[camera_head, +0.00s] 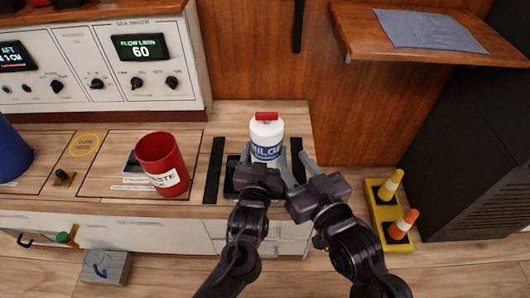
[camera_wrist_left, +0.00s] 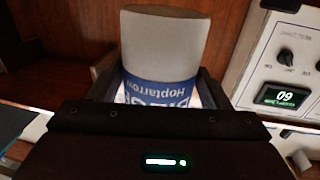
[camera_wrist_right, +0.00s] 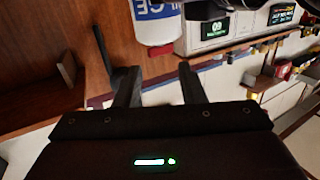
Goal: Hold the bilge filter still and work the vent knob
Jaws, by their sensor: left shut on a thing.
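The bilge filter (camera_head: 267,138) is a white canister with a blue label and a red vent knob (camera_head: 266,116) on top. My right gripper (camera_head: 298,163) is open and empty, just right of the filter and lower than the knob. In the right wrist view the filter (camera_wrist_right: 155,12) and red knob (camera_wrist_right: 163,49) appear upside down beyond the fingers (camera_wrist_right: 158,80).
A red waste bin (camera_head: 160,155) stands left on the counter, below a white control panel (camera_head: 105,65) with knobs and displays. A wooden shelf (camera_head: 360,35) with a grey cloth (camera_head: 430,30) overhangs at upper right. A yellow stand (camera_head: 380,220) with cones is right of my arms.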

